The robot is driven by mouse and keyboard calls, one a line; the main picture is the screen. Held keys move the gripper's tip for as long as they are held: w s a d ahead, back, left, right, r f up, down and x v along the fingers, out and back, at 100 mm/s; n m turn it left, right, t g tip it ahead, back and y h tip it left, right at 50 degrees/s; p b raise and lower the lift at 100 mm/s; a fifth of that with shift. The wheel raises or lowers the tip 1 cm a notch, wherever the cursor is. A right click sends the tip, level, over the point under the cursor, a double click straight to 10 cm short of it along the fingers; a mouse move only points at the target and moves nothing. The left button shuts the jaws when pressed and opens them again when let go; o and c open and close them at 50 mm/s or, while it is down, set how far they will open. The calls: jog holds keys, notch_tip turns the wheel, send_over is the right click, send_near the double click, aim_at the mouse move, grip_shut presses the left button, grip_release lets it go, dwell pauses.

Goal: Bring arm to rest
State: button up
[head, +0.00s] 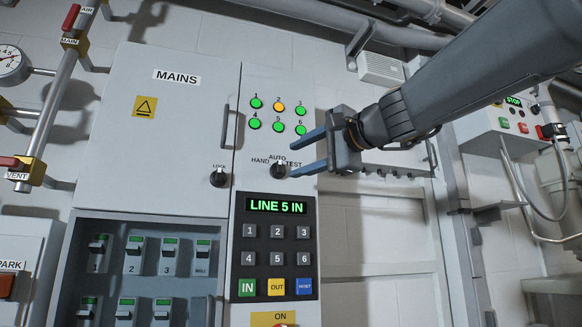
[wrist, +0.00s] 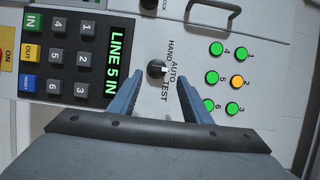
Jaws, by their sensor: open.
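My gripper (head: 308,152) is open and empty in front of the control panel, its two blue fingers apart. In the wrist view the fingers (wrist: 155,92) stand on either side of the black HAND/AUTO/TEST selector knob (wrist: 157,69), with the knob a little beyond them. The selector knob (head: 279,171) also shows in the head view, close to the lower finger. I cannot tell whether a finger touches the panel. My arm (head: 450,80) reaches in from the upper right.
The display (head: 277,206) reads LINE 5 IN above a keypad (head: 276,245). Lamp 2 (head: 279,106) is amber; the other numbered lamps are green. The MAINS cabinet (head: 170,130) with a LOCK knob (head: 219,179) is at left. A STOP box (head: 512,122) hangs at right.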

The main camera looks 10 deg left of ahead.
jog(key=shift+v, duration=0.95)
jog(key=w+d+f+n+g+h+p, duration=0.1)
jog(key=d+f+h, duration=0.25)
jog(key=f, duration=0.95)
jog(key=w+d+f+g+h+p, duration=0.15)
jog(key=d+f, duration=0.35)
jog(key=f, duration=0.7)
jog(key=w+d+f+n+g+h+p, duration=0.15)
jog(key=d+f+h, duration=0.25)
jog(key=f, duration=0.9)
jog(key=s+d+f+n+g+h+p, duration=0.2)
jog(key=s+d+f+g, duration=0.1)
jog(key=s+d+f, duration=0.6)
jog(key=s+d+f+n+g+h+p, duration=0.2)
jog(key=s+d+f, duration=0.7)
jog(key=s+f, duration=0.7)
jog(key=shift+g+h+p, duration=0.3)
jog(key=shift+g+h, duration=0.5)
jog(key=shift+s+d+n, duration=0.1)
jog(key=shift+s+n, duration=0.05)
jog(key=shift+n, duration=0.1)
